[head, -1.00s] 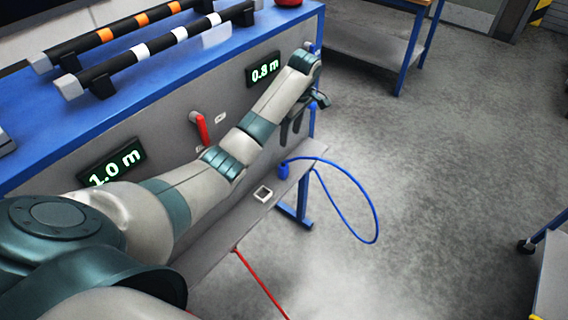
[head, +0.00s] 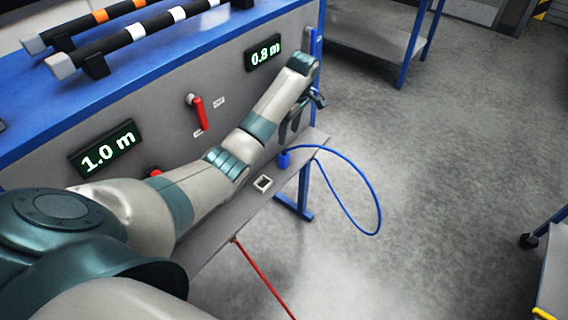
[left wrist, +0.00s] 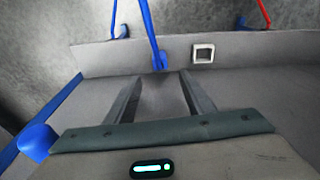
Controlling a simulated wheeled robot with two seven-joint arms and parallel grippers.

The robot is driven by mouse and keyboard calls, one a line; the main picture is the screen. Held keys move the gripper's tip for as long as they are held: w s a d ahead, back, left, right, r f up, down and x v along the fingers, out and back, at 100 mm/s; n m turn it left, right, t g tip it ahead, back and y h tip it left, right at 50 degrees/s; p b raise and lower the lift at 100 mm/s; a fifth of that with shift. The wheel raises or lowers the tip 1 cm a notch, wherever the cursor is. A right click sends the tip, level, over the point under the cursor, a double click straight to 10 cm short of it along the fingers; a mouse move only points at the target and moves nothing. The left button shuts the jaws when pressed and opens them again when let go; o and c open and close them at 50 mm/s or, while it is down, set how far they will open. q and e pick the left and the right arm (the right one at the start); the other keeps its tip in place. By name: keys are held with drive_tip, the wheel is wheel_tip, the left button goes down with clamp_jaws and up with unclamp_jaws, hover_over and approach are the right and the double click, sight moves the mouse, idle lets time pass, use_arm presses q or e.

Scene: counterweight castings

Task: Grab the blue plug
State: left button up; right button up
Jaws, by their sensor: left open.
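The blue plug (head: 284,160) stands on the narrow grey ledge below the panel, and its blue cable loops out to the right over the floor. My left gripper (head: 290,129) is open and empty, its fingers pointing down just above the plug. In the left wrist view the blue plug (left wrist: 160,61) shows beyond and between the two fingertips of the left gripper (left wrist: 160,76), with a gap still visible. My right gripper is not in view.
A square pale socket (head: 263,184) sits on the ledge (head: 225,217) near the plug. A red cable (head: 262,275) hangs from the ledge. A red lever (head: 201,114) and lit displays (head: 107,148) are on the panel behind my arm.

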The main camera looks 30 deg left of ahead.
use_arm(q)
drive_tip(key=p, duration=0.1)
hover_over(284, 154)
drive_tip(key=d, duration=0.1)
wheel_tip(284, 154, down, 5)
drive_tip(key=shift+f, duration=0.1)
drive_tip(key=shift+w+f, duration=0.1)
drive_tip(key=shift+f, duration=0.35)
drive_tip(key=shift+a+f+p, duration=0.25)
drive_tip(key=shift+f+p, duration=0.05)
drive_tip(key=shift+f, duration=1.15)
drive_tip(key=shift+a+f+p, duration=0.2)
drive_tip(key=shift+f+p, duration=0.05)
drive_tip(key=shift+f, duration=1.15)
drive_tip(key=shift+c, duration=0.5)
drive_tip(key=c, duration=1.1)
